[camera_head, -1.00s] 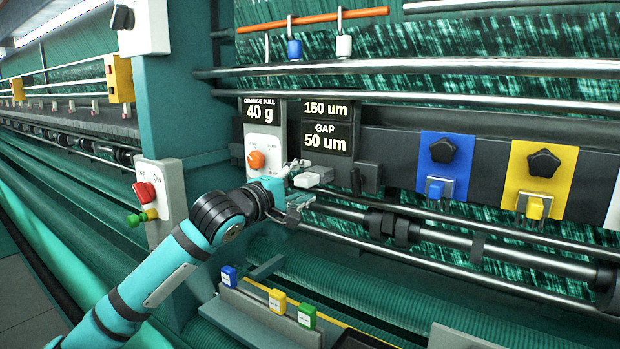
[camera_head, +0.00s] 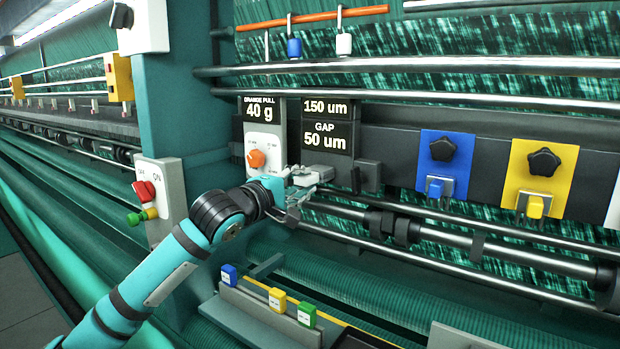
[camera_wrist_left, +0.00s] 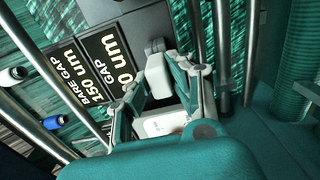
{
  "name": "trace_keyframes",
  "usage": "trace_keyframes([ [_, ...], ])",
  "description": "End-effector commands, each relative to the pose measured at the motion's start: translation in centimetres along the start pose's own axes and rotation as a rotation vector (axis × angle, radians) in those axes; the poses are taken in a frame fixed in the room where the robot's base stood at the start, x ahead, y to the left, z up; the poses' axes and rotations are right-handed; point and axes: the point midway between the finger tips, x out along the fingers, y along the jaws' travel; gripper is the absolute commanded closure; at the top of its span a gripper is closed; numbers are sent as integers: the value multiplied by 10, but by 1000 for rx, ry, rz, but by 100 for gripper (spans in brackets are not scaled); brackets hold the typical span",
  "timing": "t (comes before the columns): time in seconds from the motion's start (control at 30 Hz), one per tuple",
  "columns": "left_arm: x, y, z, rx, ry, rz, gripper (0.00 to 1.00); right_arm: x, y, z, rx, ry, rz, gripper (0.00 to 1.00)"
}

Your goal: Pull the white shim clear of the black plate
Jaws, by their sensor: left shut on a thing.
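My left gripper (camera_head: 308,183) is shut on the white shim (camera_head: 321,171) in front of the grey panel, left of and below the gap display. In the left wrist view the pale shim (camera_wrist_left: 158,76) lies between the two fingers of the left gripper (camera_wrist_left: 157,92). The black plate (camera_head: 367,177) is just right of the gripper; the fingers partly hide where shim and plate meet, so I cannot tell how deep the shim sits. My right gripper is not in view.
An orange knob (camera_head: 257,159) on a white panel sits close left of the gripper. A dark roller shaft (camera_head: 345,212) runs just below. Blue, yellow and green blocks (camera_head: 277,300) stand on a ledge lower down. Displays (camera_head: 327,138) read 150 um and GAP 50 um.

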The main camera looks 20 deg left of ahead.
Motion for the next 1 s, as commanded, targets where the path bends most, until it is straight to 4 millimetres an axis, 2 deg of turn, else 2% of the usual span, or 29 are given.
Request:
trace_keyframes([
  [1.0, -21, -1, 0, 0, 0, 0, 100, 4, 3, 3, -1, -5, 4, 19],
])
